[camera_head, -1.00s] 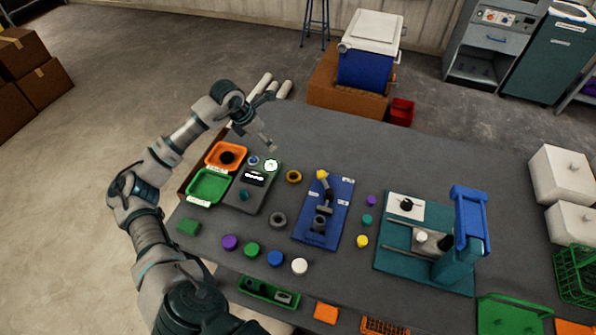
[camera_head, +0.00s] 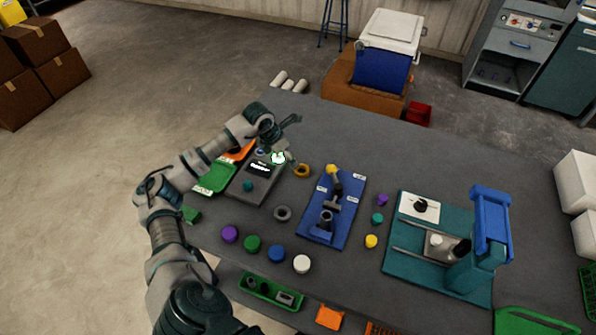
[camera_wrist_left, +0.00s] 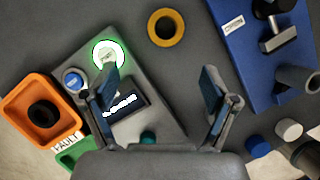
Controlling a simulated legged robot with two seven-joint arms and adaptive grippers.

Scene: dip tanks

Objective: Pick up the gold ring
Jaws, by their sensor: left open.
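The gold ring (camera_head: 302,170) lies flat on the grey table, between the grey control box and the blue fixture board. In the left wrist view the gold ring (camera_wrist_left: 166,27) is near the top middle, its hole clear, beyond my fingertips. My left gripper (camera_head: 292,141) is above the table beside the ring, on its far left side. In the wrist view the left gripper (camera_wrist_left: 160,78) has its two fingers wide apart with nothing between them. My right gripper is not in view.
The grey control box (camera_head: 259,184) with a lit green button lies under the left hand. The blue board (camera_head: 345,205) with upright parts stands right of the ring. A dark grey ring (camera_head: 282,213) and several coloured caps lie nearer. The table's far part is clear.

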